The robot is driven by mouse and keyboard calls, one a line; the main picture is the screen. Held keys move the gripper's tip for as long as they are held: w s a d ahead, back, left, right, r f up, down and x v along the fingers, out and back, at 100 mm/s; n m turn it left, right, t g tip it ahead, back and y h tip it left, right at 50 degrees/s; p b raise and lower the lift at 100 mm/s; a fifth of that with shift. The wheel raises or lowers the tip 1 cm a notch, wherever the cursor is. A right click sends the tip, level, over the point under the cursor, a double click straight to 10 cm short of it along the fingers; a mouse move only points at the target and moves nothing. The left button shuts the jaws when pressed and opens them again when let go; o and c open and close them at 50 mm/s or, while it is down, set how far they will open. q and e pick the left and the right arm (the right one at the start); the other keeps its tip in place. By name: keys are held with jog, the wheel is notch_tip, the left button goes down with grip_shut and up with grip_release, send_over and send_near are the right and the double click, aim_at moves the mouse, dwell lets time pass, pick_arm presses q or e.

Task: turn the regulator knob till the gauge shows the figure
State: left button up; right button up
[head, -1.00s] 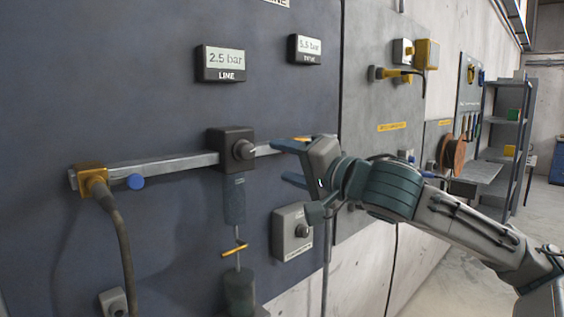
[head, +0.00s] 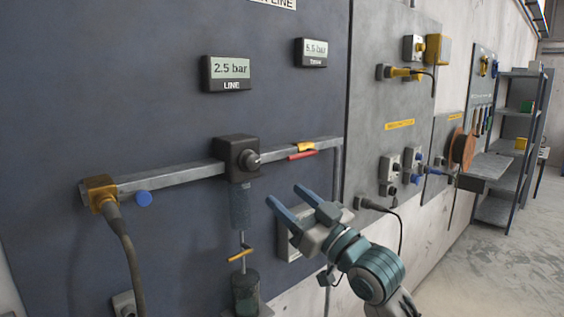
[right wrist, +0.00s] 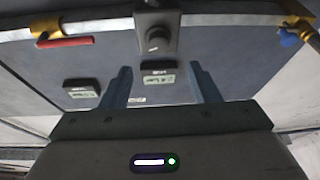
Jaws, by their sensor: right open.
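The regulator is a dark box on the grey pipe, with a round grey knob (head: 250,160) on its front. The knob also shows in the right wrist view (right wrist: 157,42), ahead of the fingers. The LINE gauge (head: 228,73) above it reads 2.5 bar. A second gauge (head: 312,52) to its right appears to read 5.5 bar; its label is blurred. My right gripper (head: 284,194) is open and empty, below and right of the knob, not touching it. Its two fingers show apart in the right wrist view (right wrist: 160,68). My left gripper is out of view.
A red lever (head: 303,155) sits on the pipe to the right, a blue knob (head: 144,199) to the left. A brass fitting (head: 100,189) with a hose ends the pipe. My right gripper partly hides a grey box (head: 288,246). Shelves (head: 520,110) stand far right.

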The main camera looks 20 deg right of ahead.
aim_at(255, 166)
jog(key=shift+n+h, duration=0.3)
jog(key=shift+h, duration=0.1)
jog(key=p+x, duration=0.1)
jog(key=x, duration=0.2)
jog(key=p+x, duration=0.1)
jog(key=x, duration=0.2)
jog(key=p+x, duration=0.2)
jog(key=x, duration=0.1)
jog(key=shift+a+r, duration=0.1)
jog(key=shift+r, duration=0.25)
jog(key=shift+w+a+r, duration=0.1)
jog(key=shift+w+a, duration=0.1)
jog(key=shift+w, duration=0.45)
jog(key=c, duration=1)
jog(key=shift+t, duration=0.3)
